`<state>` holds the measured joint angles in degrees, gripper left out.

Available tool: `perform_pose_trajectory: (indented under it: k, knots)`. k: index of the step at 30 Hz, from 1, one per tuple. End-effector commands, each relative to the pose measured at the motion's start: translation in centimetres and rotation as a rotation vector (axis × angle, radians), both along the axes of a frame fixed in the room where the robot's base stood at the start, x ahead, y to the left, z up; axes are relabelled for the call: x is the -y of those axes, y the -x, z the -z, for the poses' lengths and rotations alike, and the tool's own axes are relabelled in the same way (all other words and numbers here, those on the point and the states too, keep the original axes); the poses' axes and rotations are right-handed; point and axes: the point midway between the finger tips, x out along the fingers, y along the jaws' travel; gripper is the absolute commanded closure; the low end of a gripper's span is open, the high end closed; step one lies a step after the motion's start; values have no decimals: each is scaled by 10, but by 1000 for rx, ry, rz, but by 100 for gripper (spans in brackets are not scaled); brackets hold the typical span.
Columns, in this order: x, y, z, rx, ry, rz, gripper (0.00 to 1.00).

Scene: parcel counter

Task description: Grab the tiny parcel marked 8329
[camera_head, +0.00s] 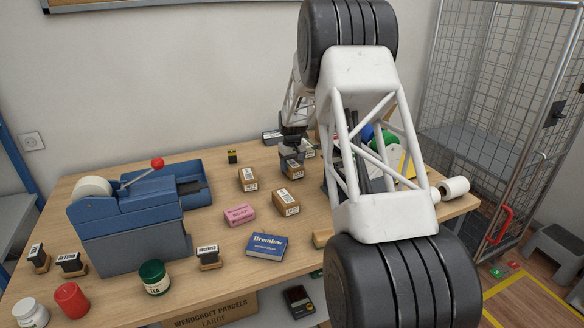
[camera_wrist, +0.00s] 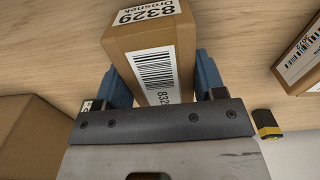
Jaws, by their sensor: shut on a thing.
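The tiny brown parcel marked 8329 (camera_wrist: 142,42) sits between the blue jaws of my gripper (camera_wrist: 163,82) in the wrist view. Its top label reads 8329 and Drosnek, and a barcode label runs down the side facing the camera. My gripper is shut on it. In the head view my gripper (camera_head: 292,148) is at the back of the table, with a small parcel (camera_head: 292,168) at its jaws, partly hidden. I cannot tell whether the parcel touches the table.
Two more small brown parcels (camera_head: 248,179) (camera_head: 286,203) stand in front. A pink box (camera_head: 239,214), a blue Bremlow box (camera_head: 266,247) and a blue tape dispenser (camera_head: 130,230) are on the table (camera_head: 215,235). A small yellow-black item (camera_head: 232,157) stands left of my gripper.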

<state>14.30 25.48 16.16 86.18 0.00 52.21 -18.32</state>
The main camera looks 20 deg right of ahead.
Motion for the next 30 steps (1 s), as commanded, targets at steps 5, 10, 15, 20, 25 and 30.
perform_pose_trajectory:
  k: [5,10,15,20,25,30]
  knots:
    - [0,0,-21,3,1,0,70]
    - [0,-1,-46,3,1,0,70]
    - [0,-1,-71,3,1,0,70]
    - [0,0,-87,2,1,0,70]
    - [0,0,-93,1,0,0,70]
    - [0,0,-93,1,0,0,70]
